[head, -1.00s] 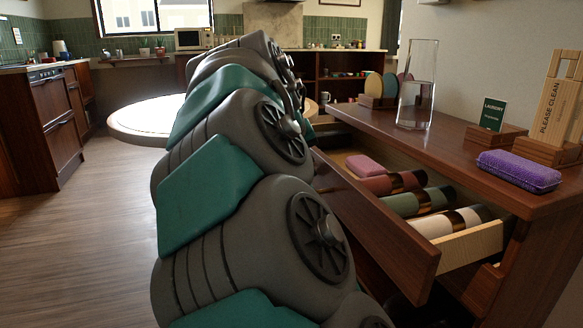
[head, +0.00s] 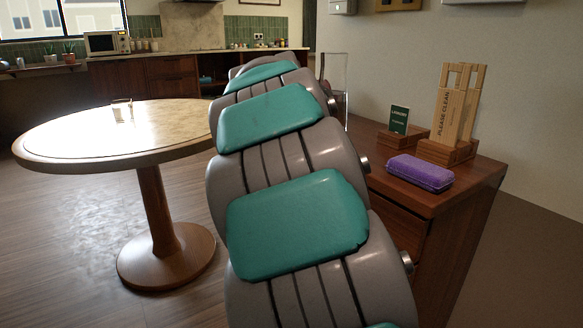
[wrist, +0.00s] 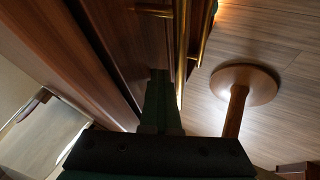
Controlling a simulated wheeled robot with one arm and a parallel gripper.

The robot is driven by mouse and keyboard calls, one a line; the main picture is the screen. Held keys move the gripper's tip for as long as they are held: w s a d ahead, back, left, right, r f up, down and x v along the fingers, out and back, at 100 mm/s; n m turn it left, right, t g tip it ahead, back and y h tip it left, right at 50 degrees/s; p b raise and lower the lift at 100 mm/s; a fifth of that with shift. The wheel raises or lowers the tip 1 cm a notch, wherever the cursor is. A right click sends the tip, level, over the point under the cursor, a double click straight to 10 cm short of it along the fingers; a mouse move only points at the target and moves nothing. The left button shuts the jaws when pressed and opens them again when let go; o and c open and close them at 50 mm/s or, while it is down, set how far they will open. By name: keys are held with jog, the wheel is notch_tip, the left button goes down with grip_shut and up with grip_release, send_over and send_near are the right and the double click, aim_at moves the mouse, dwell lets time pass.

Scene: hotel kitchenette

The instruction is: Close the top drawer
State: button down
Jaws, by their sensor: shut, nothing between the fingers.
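The dark wood dresser (head: 455,195) stands right of my arm in the head view. A strip of its front, with the top drawer's front (head: 398,222), shows beside my arm. That strip looks about flush under the top, and no open drawer interior shows. My arm hides the rest of the front. In the wrist view, my gripper (wrist: 160,78) is shut and empty, its fingers close against wood panels (wrist: 95,45) with brass handles (wrist: 182,50). I cannot tell whether the fingertips touch the wood.
A purple case (head: 420,172), a green card (head: 399,120), a wooden sign rack (head: 455,120) and a glass vase (head: 334,75) stand on the dresser. A round table (head: 90,135) stands left of my arm, its base (wrist: 245,85) also in the wrist view. Floor between is clear.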

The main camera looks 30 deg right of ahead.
jog(key=shift+d+r, duration=0.2)
dwell(0.3)
jog(key=p+v, duration=0.3)
jog(key=v, duration=0.7)
jog(key=s+a+f+g+y+b, duration=0.1)
jog(key=s+a+f+y, duration=0.1)
jog(key=s+a+f, duration=0.4)
jog(key=s+a+f+g+y, duration=0.1)
jog(key=s+a+f+g, duration=0.1)
jog(key=s+a+f, duration=0.45)
jog(key=s+a+f+g+y, duration=0.1)
jog(key=s+a+f, duration=0.2)
jog(key=s+f, duration=0.3)
jog(key=s+a+f+g+y, duration=0.1)
jog(key=s+a+f, duration=0.3)
jog(key=s, duration=1)
notch_tip(320, 180, down, 3)
jog(key=shift+s+n+g+y+p, duration=0.3)
jog(key=shift+n+g, duration=0.1)
jog(key=shift+g, duration=0.4)
